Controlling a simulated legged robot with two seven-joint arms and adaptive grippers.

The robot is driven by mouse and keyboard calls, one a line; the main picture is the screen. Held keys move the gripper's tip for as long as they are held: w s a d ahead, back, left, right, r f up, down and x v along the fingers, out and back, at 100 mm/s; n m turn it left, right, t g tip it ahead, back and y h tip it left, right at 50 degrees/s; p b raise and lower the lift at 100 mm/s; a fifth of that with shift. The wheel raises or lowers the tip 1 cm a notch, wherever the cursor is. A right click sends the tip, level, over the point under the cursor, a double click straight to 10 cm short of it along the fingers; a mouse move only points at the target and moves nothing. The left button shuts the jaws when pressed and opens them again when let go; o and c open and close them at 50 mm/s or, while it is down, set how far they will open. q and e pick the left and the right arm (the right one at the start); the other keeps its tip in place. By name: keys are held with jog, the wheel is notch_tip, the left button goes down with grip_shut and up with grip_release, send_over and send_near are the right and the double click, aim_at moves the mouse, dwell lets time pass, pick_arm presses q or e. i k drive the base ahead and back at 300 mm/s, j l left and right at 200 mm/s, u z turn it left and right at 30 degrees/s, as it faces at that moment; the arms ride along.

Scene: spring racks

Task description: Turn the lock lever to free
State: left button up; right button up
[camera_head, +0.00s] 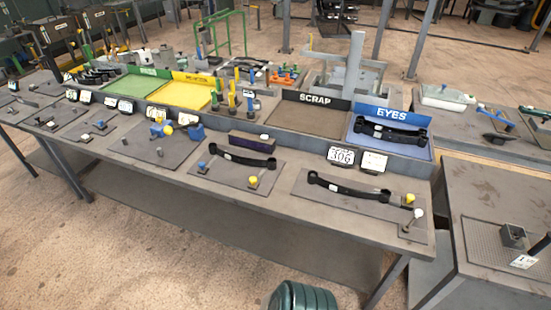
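Neither of my grippers is in view. A small lever with a white ball knob (417,214) stands tilted on a small base at the right front corner of the long grey table (300,222). It looks like the lock lever, but I see no label on it. Its lock position is too small to tell. Just behind it, a yellow knob (409,198) stands at the right end of a grey plate (345,203). A black spring leaf (345,190) with an eye at each end lies on that plate.
Behind are a blue EYES tray (420,148) holding black leaves, and a brown SCRAP tray (310,117). A second plate with a leaf (240,160) lies left. Another table (500,195) stands right. A dark green ribbed object (303,297) shows at the bottom edge.

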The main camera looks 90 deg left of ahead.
aim_at(418, 212)
jog(key=u, duration=2.8)
